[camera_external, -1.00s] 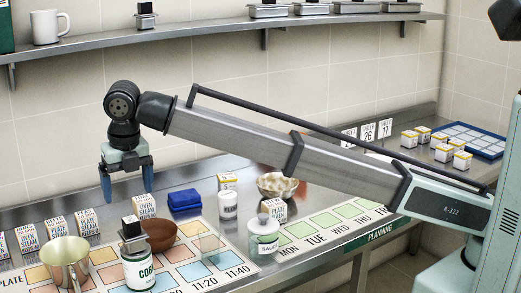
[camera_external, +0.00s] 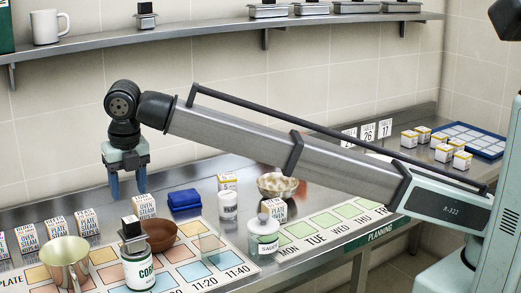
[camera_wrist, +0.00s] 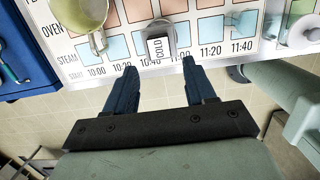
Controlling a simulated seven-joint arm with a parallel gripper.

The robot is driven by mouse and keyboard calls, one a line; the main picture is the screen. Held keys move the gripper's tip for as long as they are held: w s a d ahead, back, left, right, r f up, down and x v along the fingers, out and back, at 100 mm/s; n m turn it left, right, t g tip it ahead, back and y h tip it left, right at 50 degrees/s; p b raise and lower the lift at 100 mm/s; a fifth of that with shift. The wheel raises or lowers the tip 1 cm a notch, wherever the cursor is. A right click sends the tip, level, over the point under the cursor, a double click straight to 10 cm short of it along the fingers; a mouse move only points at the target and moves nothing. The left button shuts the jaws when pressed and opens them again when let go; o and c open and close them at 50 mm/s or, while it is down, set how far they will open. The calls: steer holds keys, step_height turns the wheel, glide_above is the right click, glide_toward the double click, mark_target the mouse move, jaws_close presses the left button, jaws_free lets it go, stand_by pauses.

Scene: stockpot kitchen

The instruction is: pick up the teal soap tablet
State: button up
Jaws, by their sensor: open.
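The wrist view also shows the open gripper (camera_wrist: 160,64), with a printed planning sheet (camera_wrist: 118,50) ahead of the fingertips. A folded blue cloth (camera_external: 185,199) lies to the right of the gripper in the external view.
White boxes (camera_external: 87,222) line the back. A bowl of pale pieces (camera_external: 277,186) sits farther right. A shelf (camera_external: 200,30) runs above.

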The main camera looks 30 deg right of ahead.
steer(key=w+d+m, duration=0.4)
steer(key=w+d, duration=1.5)
steer(key=w, duration=0.3)
steer(key=w+d+f+m+h, duration=0.15)
steer(key=w+d, duration=0.35)
steer(key=d, duration=0.8)
steer(key=w+d+f+m+y, duration=0.15)
steer(key=w+d, duration=0.35)
steer(key=d, duration=0.8)
steer(key=s+d+f+m, duration=0.2)
steer(key=s+d+m, duration=0.1)
steer(key=d, duration=1.2)
steer(key=s+d+f+m, duration=0.2)
steer(key=d, duration=1.4)
steer(key=s+d+f+m+t, duration=0.1)
steer(key=s+d+f+m, duration=0.15)
steer(key=s+m, duration=0.35)
steer(key=s+d+f+m+t, duration=0.1)
steer(key=s+d+f+m, duration=0.15)
steer(key=s+m, duration=0.4)
steer(key=shift+w+a+f+m+t, duration=0.2)
steer(key=shift+w+f+m, duration=0.55)
steer(key=shift+f+m, duration=0.8)
steer(key=shift+w+a+f+m+t, duration=0.15)
steer(key=shift+w+f+m, duration=0.8)
steer(key=shift+m, duration=1)
steer(key=shift+w+a+f+m+t, duration=0.15)
steer(key=shift+w+f+m, duration=0.45)
steer(key=shift+f+m, duration=1.05)
